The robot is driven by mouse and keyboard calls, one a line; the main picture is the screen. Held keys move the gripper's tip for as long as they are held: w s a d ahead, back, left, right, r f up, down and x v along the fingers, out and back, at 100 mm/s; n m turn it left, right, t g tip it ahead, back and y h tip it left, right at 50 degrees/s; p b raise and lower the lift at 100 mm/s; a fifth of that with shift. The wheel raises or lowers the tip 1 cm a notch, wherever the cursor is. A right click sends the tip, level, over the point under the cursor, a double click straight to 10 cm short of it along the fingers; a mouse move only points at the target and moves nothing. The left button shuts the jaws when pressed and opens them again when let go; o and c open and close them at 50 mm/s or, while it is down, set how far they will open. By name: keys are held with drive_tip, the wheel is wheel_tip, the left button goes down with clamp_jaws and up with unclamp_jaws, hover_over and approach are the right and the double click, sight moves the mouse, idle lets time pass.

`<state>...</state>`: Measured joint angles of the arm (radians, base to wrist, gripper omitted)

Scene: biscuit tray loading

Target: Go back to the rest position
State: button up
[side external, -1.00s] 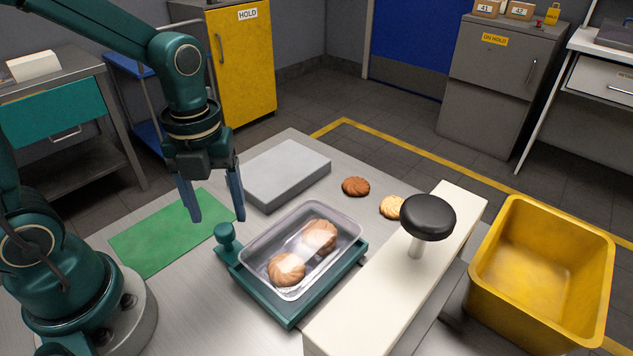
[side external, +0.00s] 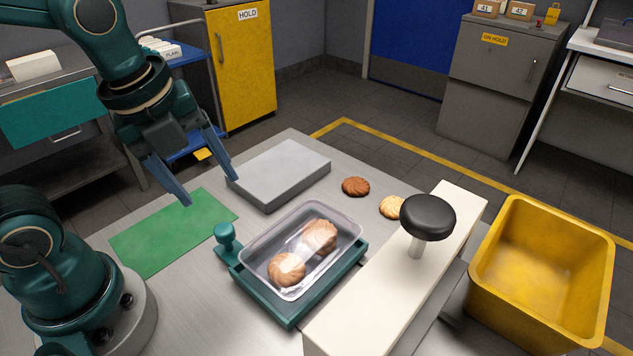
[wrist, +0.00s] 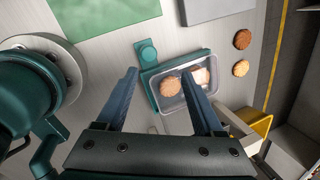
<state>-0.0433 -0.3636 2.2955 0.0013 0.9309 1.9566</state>
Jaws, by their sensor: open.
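My gripper (side external: 208,188) is open and empty, raised over the table between the green mat and the grey block in the side view. Its two blue fingers are spread, and they also show in the wrist view (wrist: 163,85). The clear tray (side external: 252,233) sits in the green holder (side external: 290,318), to the right of and below my gripper in the side view. Two biscuits lie in the tray, one light brown (side external: 286,269) and one beside it (side external: 319,236). My gripper touches none of these.
A green mat (side external: 165,235) lies on the steel table, with a grey block (side external: 285,170) behind. A dark biscuit (side external: 356,186) and a pale one (side external: 391,207) lie loose. A black knob (side external: 428,216) stands on a cream beam (side external: 350,320). A yellow bin (side external: 595,262) is at right.

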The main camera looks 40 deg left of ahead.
drive_tip(key=shift+s+d+r+n+t, duration=0.2)
drive_tip(key=shift+s+n+t, duration=0.3)
drive_tip(key=shift+n, duration=3.15)
drive_tip(key=shift+s+d+r+n+t, duration=0.1)
drive_tip(key=shift+s+r+n+t, duration=0.35)
drive_tip(key=shift+n, duration=3.25)
drive_tip(key=shift+s+d+r+n+t, duration=0.2)
drive_tip(key=shift+s+n, duration=0.5)
drive_tip(key=shift+n, duration=2.95)
drive_tip(key=shift+a+f, duration=0.1)
drive_tip(key=shift+f, duration=0.05)
